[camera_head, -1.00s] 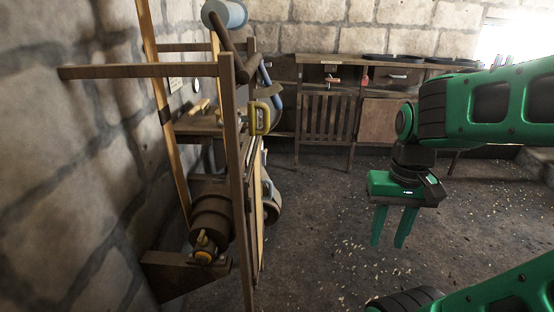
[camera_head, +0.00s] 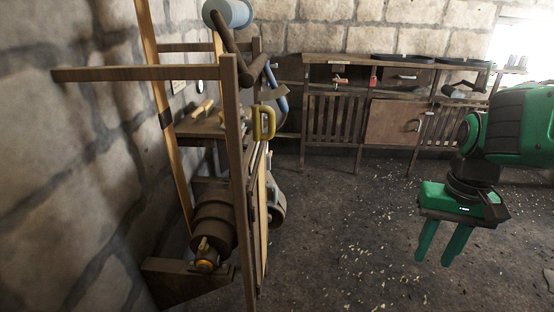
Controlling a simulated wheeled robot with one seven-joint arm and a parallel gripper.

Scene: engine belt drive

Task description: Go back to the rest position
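My gripper (camera_head: 440,258) is green and hangs at the right of the head view, fingers pointing down. Its two fingers are apart with a narrow gap between them, and nothing shows in the gap. It is in free air over the dark floor, well clear of the belt drive frame. The wooden belt drive frame (camera_head: 232,160) stands at the left by the stone wall. It carries a brown cylindrical engine (camera_head: 213,222) low down, a yellow handle (camera_head: 263,124) and a blue lever (camera_head: 281,103) higher up.
A wooden workbench (camera_head: 395,122) with slatted and plain doors runs along the back wall. Dark round discs (camera_head: 402,58) lie on its top. A pale blue roller (camera_head: 230,13) sits atop the frame. The littered floor (camera_head: 340,235) between frame and gripper is clear.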

